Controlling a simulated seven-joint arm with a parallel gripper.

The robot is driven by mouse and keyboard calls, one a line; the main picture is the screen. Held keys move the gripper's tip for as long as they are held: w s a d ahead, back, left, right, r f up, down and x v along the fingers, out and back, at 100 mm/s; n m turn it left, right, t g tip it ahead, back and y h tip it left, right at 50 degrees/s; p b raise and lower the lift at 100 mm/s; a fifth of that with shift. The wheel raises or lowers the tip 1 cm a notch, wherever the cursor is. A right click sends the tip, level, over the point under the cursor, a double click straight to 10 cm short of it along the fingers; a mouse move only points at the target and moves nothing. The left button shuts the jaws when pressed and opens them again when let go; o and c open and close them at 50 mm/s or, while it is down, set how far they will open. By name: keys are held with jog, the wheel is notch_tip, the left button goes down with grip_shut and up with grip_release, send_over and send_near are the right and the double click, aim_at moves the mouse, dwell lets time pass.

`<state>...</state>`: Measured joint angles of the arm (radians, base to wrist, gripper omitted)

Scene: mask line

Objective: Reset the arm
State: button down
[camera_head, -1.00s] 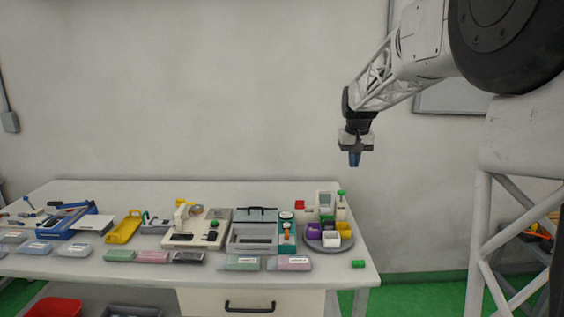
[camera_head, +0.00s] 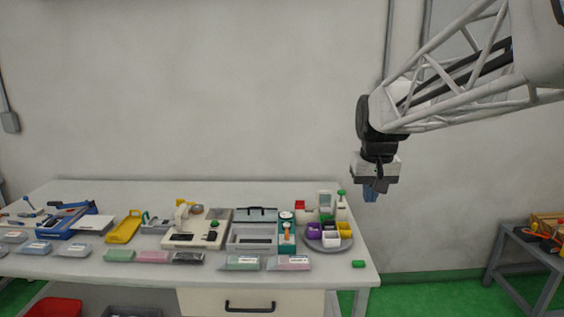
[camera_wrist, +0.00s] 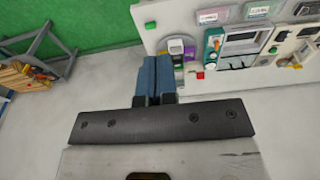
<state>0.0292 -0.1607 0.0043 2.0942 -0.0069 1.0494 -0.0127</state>
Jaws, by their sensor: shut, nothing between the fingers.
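My gripper (camera_head: 371,190) hangs from the arm at the right, pointing down, in the air beyond the table's right end. Its two blue fingers are together with nothing between them. The closed fingers also show in the wrist view (camera_wrist: 154,76), with the table and its devices above and to the right of them. The gripper touches nothing.
The white table (camera_head: 150,187) carries several devices and packets. A grey turntable (camera_head: 323,244) with coloured bins is at its right end, near a green block (camera_head: 358,264). A small side table (camera_head: 528,246) with tools stands at the right. Green floor lies between.

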jog(key=s+f, duration=0.3)
jog(key=s, duration=0.6)
jog(key=s+a+f, duration=0.1)
jog(key=s+f, duration=0.3)
jog(key=s, duration=0.5)
jog(key=s+f, duration=0.3)
jog(key=s, duration=0.6)
jog(key=shift+s+a+f+t, duration=0.2)
jog(key=shift+f+t, duration=0.15)
jog(key=shift+t, duration=0.05)
